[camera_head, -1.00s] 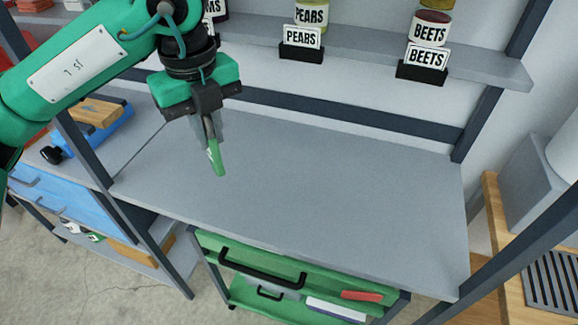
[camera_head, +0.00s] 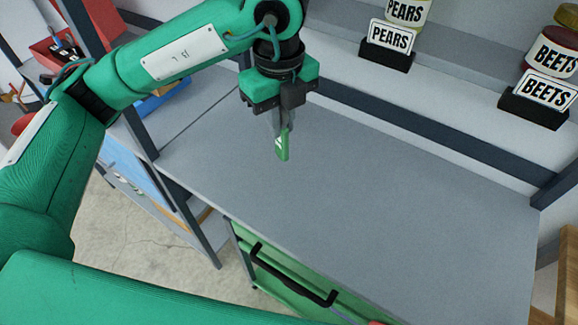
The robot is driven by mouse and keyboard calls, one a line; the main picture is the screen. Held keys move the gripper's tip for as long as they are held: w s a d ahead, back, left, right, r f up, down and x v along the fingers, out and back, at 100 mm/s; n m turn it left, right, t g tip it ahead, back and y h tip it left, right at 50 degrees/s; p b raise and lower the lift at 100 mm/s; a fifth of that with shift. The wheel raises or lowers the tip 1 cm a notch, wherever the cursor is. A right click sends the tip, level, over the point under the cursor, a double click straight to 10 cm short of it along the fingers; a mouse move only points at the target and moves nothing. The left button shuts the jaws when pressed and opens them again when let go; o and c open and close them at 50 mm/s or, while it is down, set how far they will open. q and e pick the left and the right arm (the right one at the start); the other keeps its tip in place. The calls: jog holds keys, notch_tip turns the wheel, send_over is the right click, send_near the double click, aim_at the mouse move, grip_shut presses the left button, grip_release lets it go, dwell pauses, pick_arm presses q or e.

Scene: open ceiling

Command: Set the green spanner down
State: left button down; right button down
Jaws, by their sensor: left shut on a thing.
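The green spanner (camera_head: 282,149) hangs below my left gripper (camera_head: 280,124), its lower end pointing down. My left gripper is shut on it, above the grey worktop (camera_head: 360,205). The spanner's upper part is hidden between the fingers. I cannot tell whether its lower tip touches the worktop. My right gripper is not in view.
The worktop is bare around the spanner and to the right. A shelf behind holds jars with a PEARS sign (camera_head: 390,36) and a BEETS sign (camera_head: 547,91). A green drawer unit with a black handle (camera_head: 290,273) is below the front edge.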

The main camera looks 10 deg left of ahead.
aim_at(282, 154)
pick_arm(q)
notch_tip(282, 154, down, 9)
jog(key=shift+r, duration=0.15)
notch_tip(282, 154, down, 5)
jog(key=shift+r+p, duration=0.1)
jog(key=shift+p, duration=0.25)
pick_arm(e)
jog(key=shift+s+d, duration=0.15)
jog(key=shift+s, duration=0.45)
pick_arm(q)
jog(key=shift+f, duration=0.2)
jog(key=c, duration=1.6)
grip_release()
jog(key=shift+r, duration=0.1)
jog(key=shift+o, duration=0.8)
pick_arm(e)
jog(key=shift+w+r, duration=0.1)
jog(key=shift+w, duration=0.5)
